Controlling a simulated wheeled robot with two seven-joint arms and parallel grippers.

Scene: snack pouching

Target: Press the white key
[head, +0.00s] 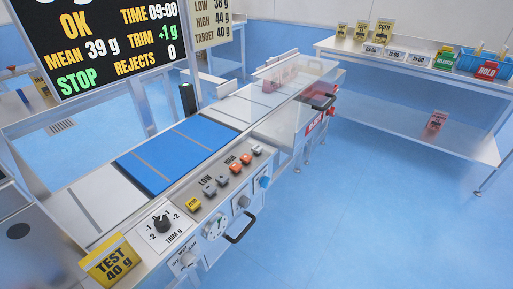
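A row of small keys runs along the sloped control panel in front of the belt. A small pale key (256,150) sits at the far end of the row and looks white, though it is too small to be sure. Nearer are two orange keys (235,168) by the word HIGH, two grey keys (209,190) by the word LOW, and a yellow key (194,204) at the near end. Neither of my grippers is in view, and nothing covers the keys.
A trim knob (161,223) and a yellow TEST 40 g pouch (110,259) are nearer. A black handle (241,227) juts from the front. The screen (100,40) reads OK, 39 g, STOP. A clear cover (297,97) stands beyond the blue belt (178,154). Floor at right is free.

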